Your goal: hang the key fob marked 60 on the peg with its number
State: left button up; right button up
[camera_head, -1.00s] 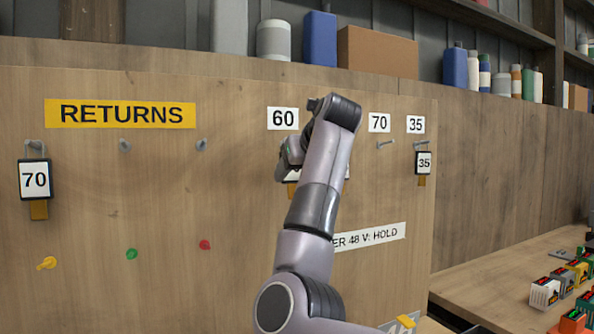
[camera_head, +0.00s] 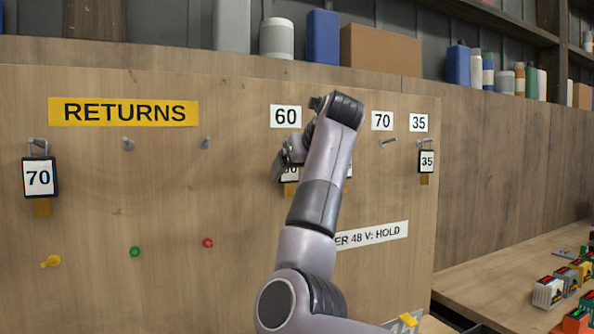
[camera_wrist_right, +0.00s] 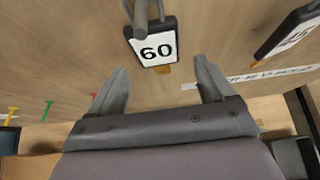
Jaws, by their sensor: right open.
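The key fob marked 60 (camera_head: 290,171) hangs below the 60 label (camera_head: 285,116), partly hidden by my right arm in the head view. In the right wrist view the fob (camera_wrist_right: 154,48) hangs at a grey peg (camera_wrist_right: 141,16), its number facing the camera and an orange tab below. My right gripper (camera_head: 285,158) is open. Its two fingers stand apart, pointing toward the board, with the fob ahead between their lines and no finger seen touching it. My left gripper is not in view.
A fob marked 70 (camera_head: 40,178) hangs under the RETURNS sign (camera_head: 124,112), beside two bare pegs. The peg under the 70 label (camera_head: 382,121) is bare. A fob marked 35 (camera_head: 426,161) hangs at right. Another fob (camera_wrist_right: 288,34) hangs right in the wrist view.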

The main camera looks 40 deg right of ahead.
jog(key=shift+s+a+r, duration=0.1)
jog(key=shift+s+r, duration=0.1)
jog(key=shift+s, duration=0.15)
jog(key=b+v, duration=0.2)
jog(key=v, duration=0.4)
jog(key=shift+s, duration=0.2)
